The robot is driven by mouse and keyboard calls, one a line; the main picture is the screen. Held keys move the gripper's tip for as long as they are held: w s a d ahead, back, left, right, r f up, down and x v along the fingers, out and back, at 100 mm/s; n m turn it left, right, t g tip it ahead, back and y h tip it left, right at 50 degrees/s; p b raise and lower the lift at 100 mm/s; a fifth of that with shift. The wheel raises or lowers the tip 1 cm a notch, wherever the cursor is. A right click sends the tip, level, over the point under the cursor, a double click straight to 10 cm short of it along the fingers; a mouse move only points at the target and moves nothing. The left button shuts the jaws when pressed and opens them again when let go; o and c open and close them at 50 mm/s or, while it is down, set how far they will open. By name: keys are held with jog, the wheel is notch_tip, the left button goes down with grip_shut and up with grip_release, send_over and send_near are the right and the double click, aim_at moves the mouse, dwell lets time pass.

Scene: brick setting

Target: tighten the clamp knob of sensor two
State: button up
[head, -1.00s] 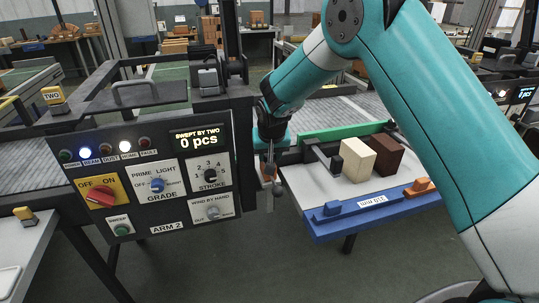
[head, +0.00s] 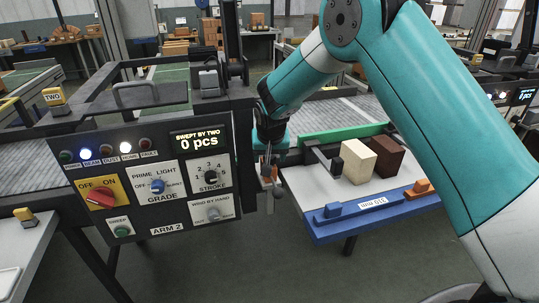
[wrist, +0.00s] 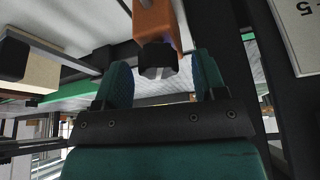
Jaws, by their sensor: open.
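In the wrist view an orange block (wrist: 153,22) hangs in from the top, with a black knob (wrist: 157,56) on its lower end. The knob lies between the fingertips of my gripper (wrist: 163,78), with a visible gap on each side. My gripper is open and holds nothing. In the head view my gripper (head: 268,160) points down just right of the ARM 2 panel. A small orange part (head: 266,171) shows at its tips; the knob itself is largely hidden there. I read no sensor label on the block.
The ARM 2 control panel (head: 150,184) stands close left of my gripper, its display reading 0 pcs. To the right, a blue-edged tray (head: 325,230) holds a cream block (head: 358,160) and a brown block (head: 388,155). A dark bracket (head: 326,160) reaches over the tray.

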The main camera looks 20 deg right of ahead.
jog(key=b+v, duration=0.2)
jog(key=v, duration=1.5)
jog(key=shift+r, duration=0.2)
jog(key=s+a+n+g+y, duration=0.1)
jog(key=s+n, duration=0.3)
jog(key=s, duration=1.2)
jog(key=s+a+n+g+y, duration=0.2)
jog(key=s+n+g+y, duration=0.1)
jog(key=s, duration=1.3)
jog(key=n+y, duration=0.1)
jog(key=n, duration=0.1)
jog(key=shift+s+f+n, duration=0.3)
jog(key=shift+f, duration=0.1)
